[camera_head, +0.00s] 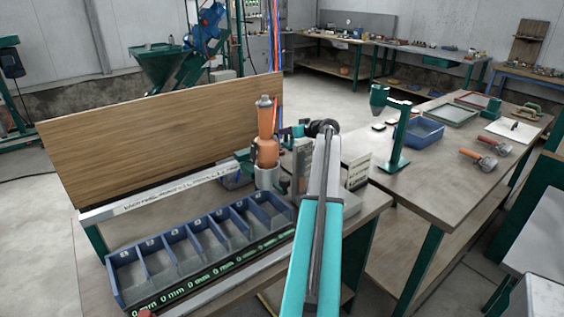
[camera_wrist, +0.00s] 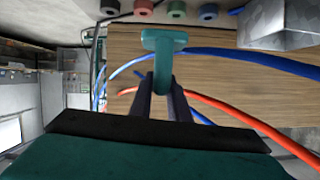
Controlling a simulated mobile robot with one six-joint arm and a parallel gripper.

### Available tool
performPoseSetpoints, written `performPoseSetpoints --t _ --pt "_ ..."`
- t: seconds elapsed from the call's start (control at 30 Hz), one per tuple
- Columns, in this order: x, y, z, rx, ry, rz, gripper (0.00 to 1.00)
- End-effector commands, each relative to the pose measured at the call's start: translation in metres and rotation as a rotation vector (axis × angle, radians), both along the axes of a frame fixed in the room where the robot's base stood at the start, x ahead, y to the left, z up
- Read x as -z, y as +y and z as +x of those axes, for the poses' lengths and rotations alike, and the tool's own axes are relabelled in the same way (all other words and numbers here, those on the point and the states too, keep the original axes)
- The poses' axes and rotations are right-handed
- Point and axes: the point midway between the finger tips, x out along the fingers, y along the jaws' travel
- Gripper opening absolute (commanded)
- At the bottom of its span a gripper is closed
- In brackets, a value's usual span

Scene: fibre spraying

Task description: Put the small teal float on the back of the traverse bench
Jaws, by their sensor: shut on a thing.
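My gripper (camera_wrist: 162,95) is shut on the small teal float (camera_wrist: 163,42) in the wrist view. The float looks T-shaped, its stem between the two dark fingers and its wider end beyond them. In the head view my arm reaches over the traverse bench (camera_head: 352,212), and my gripper (camera_head: 290,132) points left beside the orange sprayer. The float is not clearly seen there. The bench carries an upright wooden board (camera_head: 160,140) along its far side, which also fills much of the wrist view (camera_wrist: 215,60).
The orange sprayer (camera_head: 266,150) stands close to my gripper. A row of blue bins (camera_head: 200,248) lines the bench front. Blue and red hoses (camera_wrist: 235,108) cross the wrist view near the fingers. A second bench (camera_head: 440,190) with a green stand (camera_head: 398,140) and tools is at right.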

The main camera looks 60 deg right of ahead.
Motion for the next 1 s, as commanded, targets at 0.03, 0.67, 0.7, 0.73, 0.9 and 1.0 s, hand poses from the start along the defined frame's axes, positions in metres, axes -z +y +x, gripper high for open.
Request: performPoseSetpoints --t 0.03,0.67,0.7,0.73,0.9,1.0 --pt "0.001 0.0 0.0 0.0 0.0 0.001 0.0" --pt "0.061 0.001 0.001 -0.002 0.0 0.001 0.0" --pt "0.062 0.001 0.001 -0.002 0.0 0.0 0.0" --pt "0.062 0.001 0.001 -0.002 0.0 0.0 0.0" --pt "0.062 0.001 0.001 -0.002 0.0 0.0 0.0" --pt "0.063 0.001 0.001 -0.002 0.0 0.0 0.0"
